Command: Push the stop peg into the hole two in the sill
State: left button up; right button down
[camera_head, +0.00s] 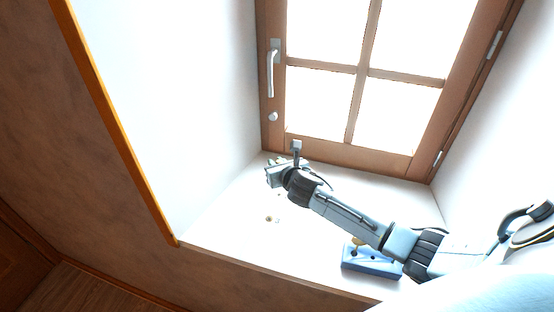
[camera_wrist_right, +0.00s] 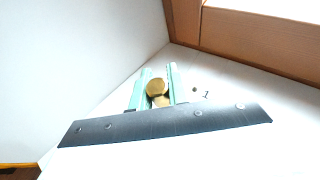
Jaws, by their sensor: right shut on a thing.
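My right gripper (camera_head: 273,175) is over the far left part of the white sill (camera_head: 235,215), close to the window frame. In the right wrist view its two green fingers (camera_wrist_right: 158,78) are shut on the brass stop peg (camera_wrist_right: 156,87), whose round head shows between them. The peg's lower end is hidden, so I cannot tell whether it touches the sill. A small hole (camera_wrist_right: 195,89) marked "1" lies just right of the fingers. In the head view a small dark hole (camera_head: 268,218) with a mark beside it lies nearer the front edge; its number is unreadable. My left gripper is not in view.
A blue block (camera_head: 370,262) with a brass piece (camera_head: 357,242) stands at the sill's front right, below my right arm. A brown window (camera_head: 355,100) with a handle (camera_head: 271,70) closes the back. White walls flank the sill. The front left of the sill is clear.

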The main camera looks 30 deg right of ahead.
jog(key=b, duration=0.4)
send_over(277, 191)
notch_tip(277, 191, down, 6)
jog(key=shift+r, duration=0.2)
jog(key=shift+f+b, duration=1)
jog(key=shift+f, duration=0.75)
dwell(1.0)
jog(key=c, duration=1.3)
grip_release()
jog(key=shift+o, duration=0.2)
jog(key=shift+r, duration=0.1)
